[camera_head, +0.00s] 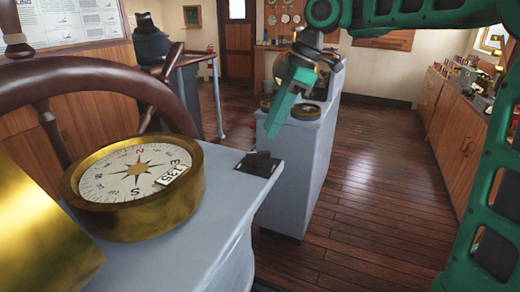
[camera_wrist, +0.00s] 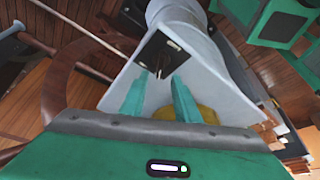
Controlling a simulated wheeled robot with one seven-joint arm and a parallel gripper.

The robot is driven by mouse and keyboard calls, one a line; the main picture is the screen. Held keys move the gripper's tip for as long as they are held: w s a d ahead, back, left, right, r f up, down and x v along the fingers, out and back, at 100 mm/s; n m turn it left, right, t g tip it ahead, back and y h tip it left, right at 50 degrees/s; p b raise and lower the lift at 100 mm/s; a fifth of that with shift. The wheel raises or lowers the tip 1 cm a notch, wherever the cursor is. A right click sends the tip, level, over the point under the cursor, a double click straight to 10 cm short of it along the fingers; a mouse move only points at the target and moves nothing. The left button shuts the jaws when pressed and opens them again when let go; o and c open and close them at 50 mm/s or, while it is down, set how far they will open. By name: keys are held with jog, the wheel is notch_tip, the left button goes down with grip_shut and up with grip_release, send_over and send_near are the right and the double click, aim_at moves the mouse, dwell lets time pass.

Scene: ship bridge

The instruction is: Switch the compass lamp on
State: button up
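The brass compass (camera_head: 135,188) with a white dial sits on a pale grey stand (camera_head: 205,225) by the ship's wheel. A small black switch plate (camera_head: 259,165) is set at the stand's right end. It also shows in the wrist view (camera_wrist: 152,57), with a small toggle and a light label; I cannot tell the toggle's position for sure. My gripper (camera_head: 270,133) is above the plate, pointing down, apart from it. In the wrist view its two teal fingers (camera_wrist: 158,82) are spread with nothing between them, the plate showing just beyond the tips.
A brass cylinder (camera_head: 40,230) stands at the near left. The wooden wheel (camera_head: 90,85) is behind the compass. Another grey console (camera_head: 305,150) with instruments stands behind my gripper. Wooden cabinets (camera_head: 455,110) line the right wall. The floor (camera_head: 370,190) between is clear.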

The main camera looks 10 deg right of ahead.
aim_at(261, 152)
jog(key=x, duration=0.8)
jog(key=shift+r, duration=0.1)
jog(key=shift+c, duration=0.6)
jog(key=shift+d, duration=0.1)
grip_shut()
